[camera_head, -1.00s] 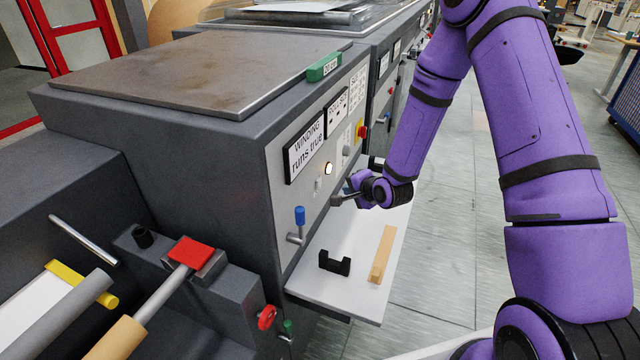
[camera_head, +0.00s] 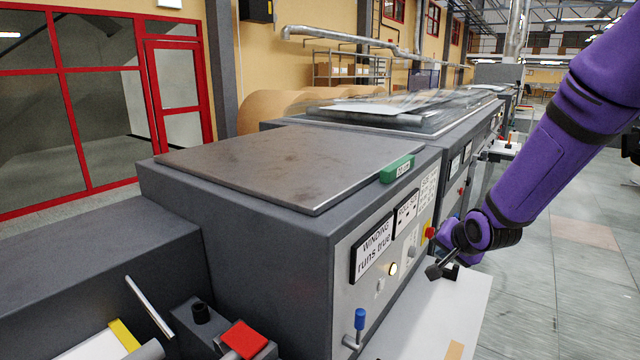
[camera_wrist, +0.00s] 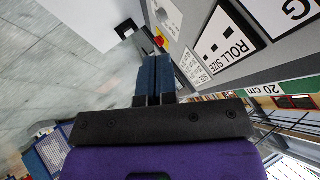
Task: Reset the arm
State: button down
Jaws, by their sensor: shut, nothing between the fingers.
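My gripper (camera_head: 435,270) is at the end of my purple arm, in front of the machine's control panel (camera_head: 372,312) at the right of the head view. In the wrist view my gripper (camera_wrist: 153,62) has its two dark blue fingers together with nothing between them. The panel carries a sign reading "WINDING runs true" (camera_head: 373,249), a lit round lamp (camera_head: 393,268), a red knob (camera_head: 429,232) and a blue-handled lever (camera_head: 359,320). The "ROLL SIZE" sign (camera_wrist: 228,43) shows in the wrist view.
A white shelf (camera_head: 415,325) juts out below the panel, with a wooden block (camera_head: 454,350) at the bottom edge. Grey floor (camera_head: 570,290) lies open to the right. A red-framed glass wall (camera_head: 75,100) stands behind.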

jog(key=s+d+r+n+g+h, duration=0.1)
jog(key=s+r+n, duration=0.1)
jog(key=s+r, duration=0.6)
jog(key=s+r+n+g, duration=0.1)
jog(key=s+r, duration=0.5)
jog(key=s, duration=0.6)
jog(key=s+r+n+g, duration=0.1)
jog(key=s+r+n, duration=0.3)
jog(key=s, duration=0.8)
jog(key=shift+d+r+n+g, duration=0.3)
jog(key=shift+d+r+g, duration=0.1)
jog(key=shift+r, duration=0.5)
